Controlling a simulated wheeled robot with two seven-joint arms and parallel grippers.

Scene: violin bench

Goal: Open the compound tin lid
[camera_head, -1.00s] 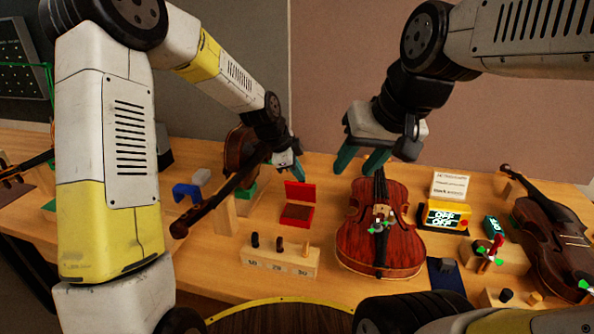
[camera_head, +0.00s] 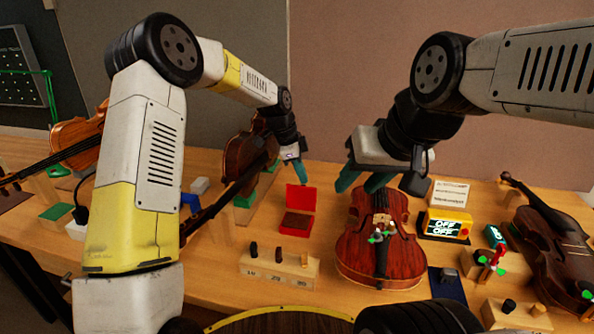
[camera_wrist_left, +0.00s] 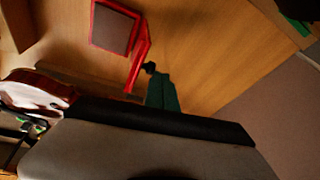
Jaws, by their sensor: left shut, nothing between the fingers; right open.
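The compound tin is a small red box (camera_head: 297,223) on the bench, left of the middle violin. Its red lid (camera_head: 301,198) stands up at the back, so the dark brown inside shows. In the left wrist view, the tin (camera_wrist_left: 113,28) and its raised lid (camera_wrist_left: 138,58) also show. My left gripper (camera_head: 299,172) is shut and empty, just above and behind the lid. In the left wrist view its green fingers (camera_wrist_left: 162,92) are close to the lid; I cannot tell whether they touch. My right gripper (camera_head: 362,180) is open and empty above the middle violin's neck.
A wooden peg block (camera_head: 272,272) stands in front of the tin. The red-brown violin (camera_head: 381,245) lies to its right, and a dark violin (camera_head: 250,160) stands behind left. A yellow display box (camera_head: 447,225) is further right. Some bench is clear around the tin.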

